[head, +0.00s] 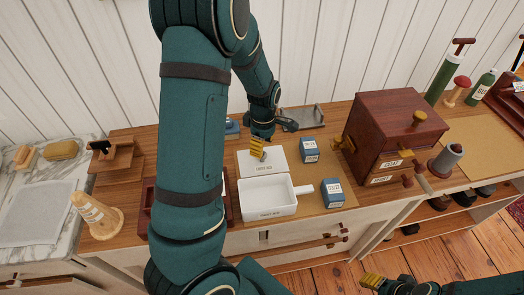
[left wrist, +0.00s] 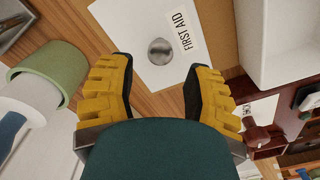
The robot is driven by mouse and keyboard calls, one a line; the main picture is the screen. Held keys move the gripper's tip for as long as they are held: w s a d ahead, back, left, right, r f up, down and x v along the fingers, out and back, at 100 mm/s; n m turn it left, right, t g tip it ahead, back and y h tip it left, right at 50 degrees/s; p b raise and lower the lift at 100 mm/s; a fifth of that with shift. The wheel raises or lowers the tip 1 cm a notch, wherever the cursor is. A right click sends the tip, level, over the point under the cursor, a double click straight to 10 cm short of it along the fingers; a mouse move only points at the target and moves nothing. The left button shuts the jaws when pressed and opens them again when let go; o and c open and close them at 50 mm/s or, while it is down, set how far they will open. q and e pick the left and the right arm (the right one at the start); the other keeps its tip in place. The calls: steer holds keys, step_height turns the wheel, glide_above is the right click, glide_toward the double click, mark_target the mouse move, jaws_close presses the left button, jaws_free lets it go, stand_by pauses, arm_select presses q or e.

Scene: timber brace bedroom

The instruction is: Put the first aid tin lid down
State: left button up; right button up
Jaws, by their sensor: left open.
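The white first aid tin lid (head: 262,168) lies flat behind the tin, label up. In the left wrist view the lid (left wrist: 130,25) shows its FIRST AID label and a round metal knob (left wrist: 161,51). My left gripper (head: 258,150) is over the lid; in the wrist view its yellow fingers (left wrist: 158,88) are spread, with the knob ahead in the gap, not clasped. The white tin (head: 267,196) stands open and looks empty in front of the lid. My right gripper (head: 372,281) is low at the right, away from the bench; its opening is unclear.
Two blue boxes (head: 309,150) (head: 332,193) stand right of the lid and tin on the brown mat (head: 307,178). A dark red drawer cabinet (head: 395,125) stands farther right. A grey metal tray (head: 303,117) lies behind. My left arm hides part of the bench.

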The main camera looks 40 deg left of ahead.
arm_select(q)
step_height(320, 180, up, 6)
steer(key=p, duration=0.1)
stand_by(0.6)
